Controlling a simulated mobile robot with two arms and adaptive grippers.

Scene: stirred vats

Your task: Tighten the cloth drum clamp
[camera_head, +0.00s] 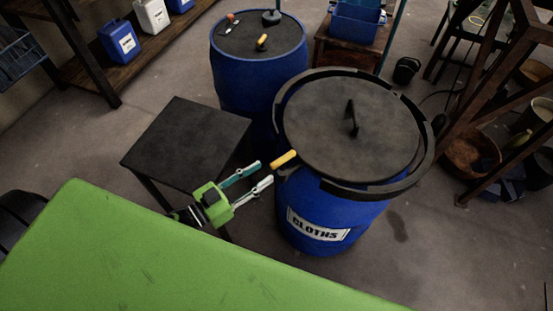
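The cloth drum (299,236) is a blue barrel labelled CLOTHS, standing upright right of centre. A dark lid (335,125) with an upright handle lies on it. A black clamp ring (429,152) runs around the lid's rim and looks raised or uneven in places. Its yellow-tipped lever (284,158) sticks out at the drum's left side. My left gripper (259,179) is open, its fingers parted and pointing at the lever, a short gap away. Nothing shows between the fingers. My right gripper is out of view.
A dark side table (188,143) stands left of the drum. Another blue drum (247,85) with small tools on its lid stands behind. A wooden rack (490,100) with bowls and pots is at the right. The floor in front of the drum is clear.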

